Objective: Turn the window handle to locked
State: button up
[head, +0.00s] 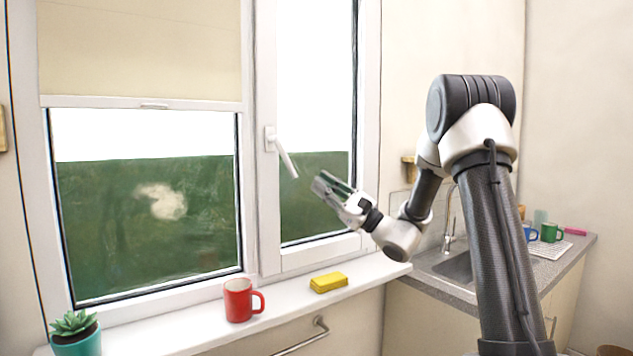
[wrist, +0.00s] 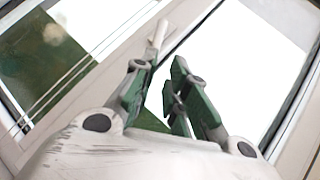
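The white window handle (head: 287,160) is on the frame of the right-hand sash. Its lever slants down and to the right from its base plate (head: 270,139). My gripper (head: 322,184) is just below and to the right of the lever's tip in the head view, seemingly apart from it. In the wrist view the handle (wrist: 157,38) lies beyond the fingertips, nearer the left finger. The gripper (wrist: 158,75) shows a gap between its green-padded fingers, with nothing held. Whether the left fingertip touches the handle cannot be told.
On the sill (head: 200,332) stand a red mug (head: 238,300), a yellow sponge-like block (head: 328,283) and a potted succulent (head: 76,342). A blind (head: 140,50) covers the upper left pane. A sink counter (head: 440,275) with mugs is at right. Space around the handle is clear.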

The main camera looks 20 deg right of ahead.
jog(key=r+n+g, duration=0.1)
jog(key=r+n, duration=0.1)
jog(key=s+r+n+g+y, duration=0.1)
jog(key=r+n+g, duration=0.1)
jog(key=r, duration=0.1)
jog(key=s+r+n+g, duration=0.1)
jog(key=r+n, duration=0.1)
jog(key=r, duration=0.1)
jog(key=shift+s+a+r+g+y, duration=0.2)
jog(key=shift+s+r+g+y, duration=0.1)
jog(key=shift+g, duration=0.1)
grip_shut()
jog(key=w+d+r+n+h, duration=0.3)
jog(key=d+n+h, duration=0.4)
jog(key=n+h, duration=0.25)
jog(key=w+a+f, duration=0.4)
jog(key=w+a, duration=0.2)
jog(key=a, duration=0.4)
jog(key=shift+a+f+m+h, duration=0.2)
jog(key=shift+f+m+h, duration=0.15)
